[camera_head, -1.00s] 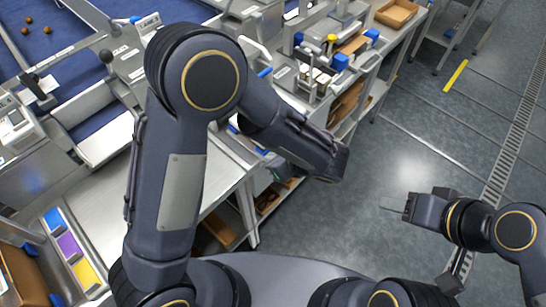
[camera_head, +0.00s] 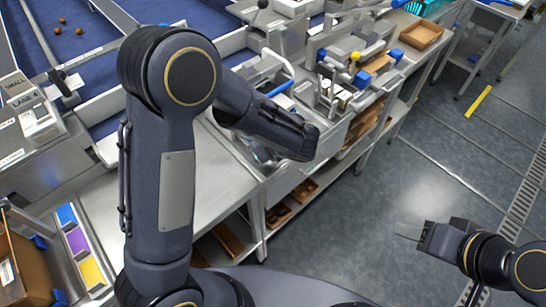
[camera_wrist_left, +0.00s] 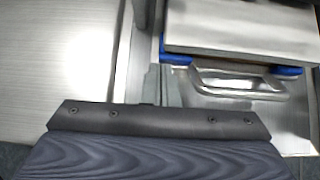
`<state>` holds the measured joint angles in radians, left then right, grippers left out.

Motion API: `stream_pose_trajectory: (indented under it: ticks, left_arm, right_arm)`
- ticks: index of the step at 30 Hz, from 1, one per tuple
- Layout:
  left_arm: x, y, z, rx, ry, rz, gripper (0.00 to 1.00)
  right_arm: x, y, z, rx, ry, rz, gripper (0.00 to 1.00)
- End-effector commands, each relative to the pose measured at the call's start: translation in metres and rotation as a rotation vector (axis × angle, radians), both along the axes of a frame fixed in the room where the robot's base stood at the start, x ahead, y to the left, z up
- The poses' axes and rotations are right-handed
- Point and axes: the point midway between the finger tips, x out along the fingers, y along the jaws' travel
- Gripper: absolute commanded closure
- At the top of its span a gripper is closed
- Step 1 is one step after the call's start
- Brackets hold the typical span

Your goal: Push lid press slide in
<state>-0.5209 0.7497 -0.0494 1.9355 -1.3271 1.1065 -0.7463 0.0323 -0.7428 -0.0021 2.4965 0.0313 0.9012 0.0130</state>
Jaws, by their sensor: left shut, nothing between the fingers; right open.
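In the left wrist view, a metal slide plate (camera_wrist_left: 240,28) with blue corner pieces lies at the upper right. A curved metal handle (camera_wrist_left: 240,90) sticks out from its near edge. My left gripper's narrow fingers (camera_wrist_left: 168,86) are shut and empty, just left of the handle; I cannot tell whether they touch it. In the head view my left forearm reaches over the bench and hides the left fingers and the slide. My right gripper (camera_head: 408,231) is open and empty over the floor at the lower right, away from the bench.
A bench fixture with a yellow knob (camera_head: 355,56) and blue parts stands beyond my left forearm. A cardboard tray (camera_head: 418,36) sits farther back. The floor (camera_head: 390,190) right of the bench is clear.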

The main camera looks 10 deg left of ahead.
Motion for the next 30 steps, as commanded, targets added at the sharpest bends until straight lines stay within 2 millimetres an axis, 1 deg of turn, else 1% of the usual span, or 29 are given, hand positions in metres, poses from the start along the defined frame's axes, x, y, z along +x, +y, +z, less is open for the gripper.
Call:
stream_pose_trajectory:
  ticks: [1,3,6,10,24,30]
  left_arm:
    - [0.006,0.009,0.000,-0.001,-0.001,0.006,1.00]
    - [0.012,0.017,0.000,0.000,-0.002,0.006,1.00]
    - [0.019,0.026,0.000,0.000,-0.001,0.004,1.00]
    - [0.024,0.033,0.000,0.000,0.001,0.002,1.00]
    - [0.028,0.039,0.002,0.005,-0.006,0.005,1.00]
    - [0.027,0.034,0.002,0.005,-0.007,0.006,1.00]
  right_arm:
    - [0.000,0.000,-0.001,0.000,0.000,0.000,0.50]
    - [0.000,0.000,-0.002,0.000,0.000,0.000,0.50]
    - [0.000,0.000,-0.003,0.000,0.000,0.000,0.50]
    - [0.000,0.000,-0.003,0.000,0.000,0.000,0.50]
    - [0.000,0.000,-0.003,0.000,0.000,0.000,0.50]
    - [0.000,0.000,-0.003,0.000,0.000,0.000,0.50]
